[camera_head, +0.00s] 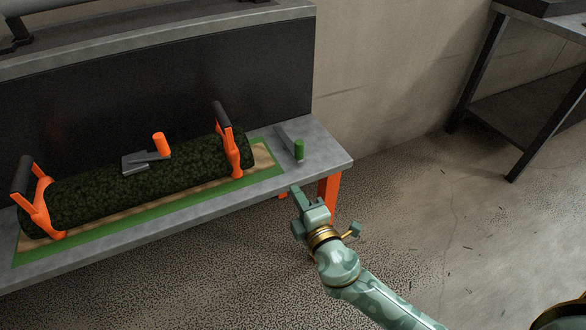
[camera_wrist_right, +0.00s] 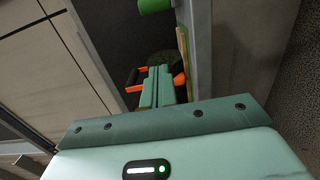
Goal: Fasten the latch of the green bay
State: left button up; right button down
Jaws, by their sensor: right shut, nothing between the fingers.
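The green bay (camera_head: 277,167) is a green-bordered strip on the grey bench, with a dark turf roll (camera_head: 90,195) lying along it. A grey lever with a green cylindrical grip (camera_head: 299,150) stands at the bay's right end. A grey lever with an orange grip (camera_head: 160,144) shows at the middle of the roll. My right gripper (camera_head: 297,191) is shut and empty, off the bench's front edge, below the green grip and apart from it. In the wrist view its fingers (camera_wrist_right: 160,88) are together, and the green grip (camera_wrist_right: 155,5) shows at the top. My left gripper is out of view.
Two orange brackets with black handles (camera_head: 221,115) stand at the roll's ends. A dark panel (camera_head: 200,75) rises behind the bay. An orange bench leg (camera_head: 329,195) is close to my right gripper. A dark table (camera_head: 515,95) stands far right, with open floor between.

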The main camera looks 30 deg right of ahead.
jog(key=w, duration=0.7)
jog(key=w+b, duration=0.1)
jog(key=w, duration=0.2)
jog(key=shift+w+d+f, duration=0.15)
jog(key=shift+d+f, duration=0.1)
jog(key=shift+d, duration=0.15)
jog(key=d, duration=0.2)
jog(key=shift+w+d, duration=0.15)
jog(key=shift+d, duration=0.2)
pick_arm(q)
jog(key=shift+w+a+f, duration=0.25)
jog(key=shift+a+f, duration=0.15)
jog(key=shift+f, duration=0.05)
pick_arm(e)
jog(key=shift+w+d, duration=0.1)
jog(key=shift+d, duration=0.55)
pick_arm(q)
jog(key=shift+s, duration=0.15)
pick_arm(e)
jog(key=shift+d+y+b, duration=0.25)
jog(key=shift+y+b, duration=0.05)
jog(key=shift+b, duration=0.1)
jog(key=shift+n, duration=0.3)
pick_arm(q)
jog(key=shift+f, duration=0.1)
pick_arm(e)
jog(key=shift+d+y, duration=0.15)
jog(key=shift+y, duration=0.25)
